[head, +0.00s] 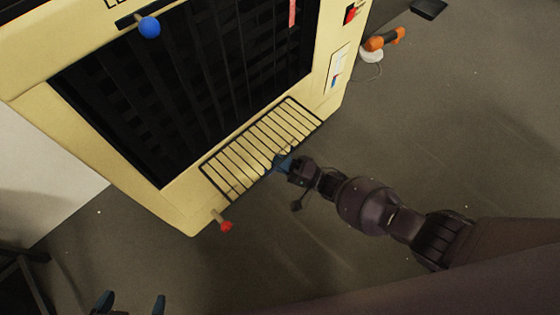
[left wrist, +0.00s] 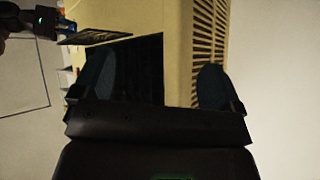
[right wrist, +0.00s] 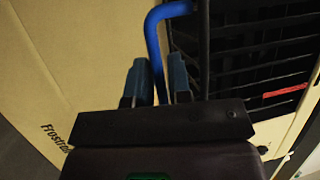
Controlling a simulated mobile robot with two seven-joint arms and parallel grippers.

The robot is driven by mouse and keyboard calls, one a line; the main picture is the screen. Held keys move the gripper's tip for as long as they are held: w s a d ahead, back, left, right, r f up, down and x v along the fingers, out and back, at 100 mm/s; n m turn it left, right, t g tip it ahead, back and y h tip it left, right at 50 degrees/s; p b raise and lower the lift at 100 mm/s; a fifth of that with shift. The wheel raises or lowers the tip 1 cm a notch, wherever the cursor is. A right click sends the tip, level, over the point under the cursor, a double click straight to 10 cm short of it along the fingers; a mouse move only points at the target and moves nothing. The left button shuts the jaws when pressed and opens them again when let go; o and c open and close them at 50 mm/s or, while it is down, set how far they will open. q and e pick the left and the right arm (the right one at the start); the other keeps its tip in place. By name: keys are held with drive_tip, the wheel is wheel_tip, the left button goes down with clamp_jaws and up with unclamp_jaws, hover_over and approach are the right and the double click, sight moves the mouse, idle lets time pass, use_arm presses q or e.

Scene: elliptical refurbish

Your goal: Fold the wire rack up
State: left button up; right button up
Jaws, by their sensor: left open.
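The wire rack (head: 262,147), a black frame with thin crossbars, sticks out from the bottom front of a cream machine (head: 185,205). In the right wrist view, a curved blue handle (right wrist: 154,38) stands beside a black bar and seems to belong to the rack. My right gripper (head: 281,161) is at the middle of the rack's outer edge. Its fingers (right wrist: 160,80) are close together on both sides of the handle, whose lower end is hidden between them. My left gripper (head: 131,303) is open and empty, low at the left, away from the rack; its fingers show in its wrist view (left wrist: 157,88).
The machine has a dark grille (head: 190,90), a blue ball knob (head: 149,27) above it and a red knob (head: 226,226) low at the front corner. An orange-handled tool (head: 385,39) lies on the floor at the right. The grey floor (head: 450,130) in front is mostly clear.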

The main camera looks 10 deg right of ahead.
drive_tip(key=shift+c, duration=0.5)
clamp_jaws()
use_arm(q)
drive_tip(key=shift+w+r, duration=0.1)
